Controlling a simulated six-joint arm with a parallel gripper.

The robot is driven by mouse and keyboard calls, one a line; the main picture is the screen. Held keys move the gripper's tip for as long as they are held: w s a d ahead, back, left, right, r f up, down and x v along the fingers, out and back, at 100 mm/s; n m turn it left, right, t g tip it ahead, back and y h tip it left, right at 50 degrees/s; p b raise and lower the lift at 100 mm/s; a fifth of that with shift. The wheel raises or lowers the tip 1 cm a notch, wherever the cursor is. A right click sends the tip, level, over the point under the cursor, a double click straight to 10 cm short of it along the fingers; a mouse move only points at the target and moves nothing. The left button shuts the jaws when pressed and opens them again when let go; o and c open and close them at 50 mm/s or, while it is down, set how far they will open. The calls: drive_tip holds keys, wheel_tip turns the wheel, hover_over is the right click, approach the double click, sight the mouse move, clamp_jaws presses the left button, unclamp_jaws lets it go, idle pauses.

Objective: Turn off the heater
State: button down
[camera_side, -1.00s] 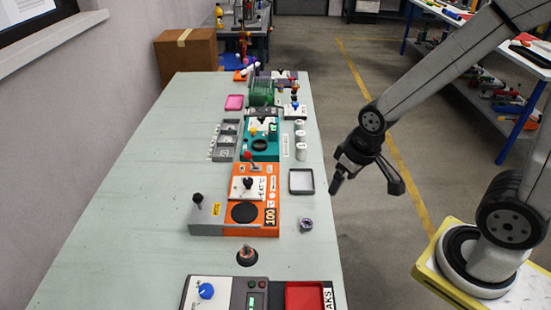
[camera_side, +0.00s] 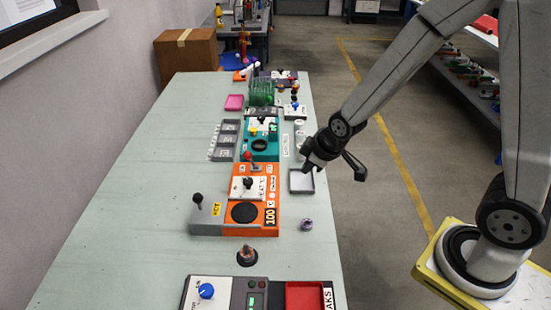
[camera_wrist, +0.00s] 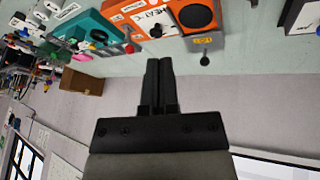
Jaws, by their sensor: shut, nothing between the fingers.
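The orange unit (camera_side: 268,188) stands mid-table in the side view, with a black round plate (camera_side: 244,212), a white dial panel with a black knob (camera_side: 248,182) and a red-knobbed lever (camera_side: 247,157). At its left a grey block (camera_side: 208,220) carries a black-knobbed lever (camera_side: 198,199) and a yellow label. In the wrist view the orange unit (camera_wrist: 172,8) shows a white panel reading "HEAT", and the lever's black knob (camera_wrist: 204,60) shows. My gripper (camera_side: 307,170) is shut and empty, above the table's right side, apart from the unit. Its fingers (camera_wrist: 159,62) point toward it.
A small grey tray (camera_side: 301,188) is just below my gripper in the side view. A teal unit (camera_side: 262,152) stands behind the orange one. A small purple ring-like part (camera_side: 306,224) and a dark stub (camera_side: 247,257) are nearer. The table's left side is clear.

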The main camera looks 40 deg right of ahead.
sight(251, 160)
drive_tip(key=w+f+n+t, duration=0.2)
drive_tip(key=w+f+n, duration=0.1)
drive_tip(key=w+n, duration=0.1)
drive_tip(key=w+f+n+t, duration=0.3)
drive_tip(key=w+f+n, duration=0.1)
drive_tip(key=w, duration=0.3)
drive_tip(key=w+f+n+t, duration=0.3)
drive_tip(key=w+f+n, duration=0.1)
drive_tip(key=w+n, duration=0.2)
drive_tip(key=shift+d+f+h, duration=0.1)
drive_tip(key=shift+f+h, duration=0.05)
drive_tip(key=shift+h, duration=0.25)
drive_tip(key=shift+w+f+n+t, duration=0.25)
drive_tip(key=shift+f+n+t, duration=0.35)
drive_tip(key=shift+f+n, duration=0.25)
drive_tip(key=shift+r, duration=0.15)
drive_tip(key=shift+w, duration=0.15)
drive_tip(key=shift+x, duration=4.85)
drive_tip(key=shift+d, duration=0.1)
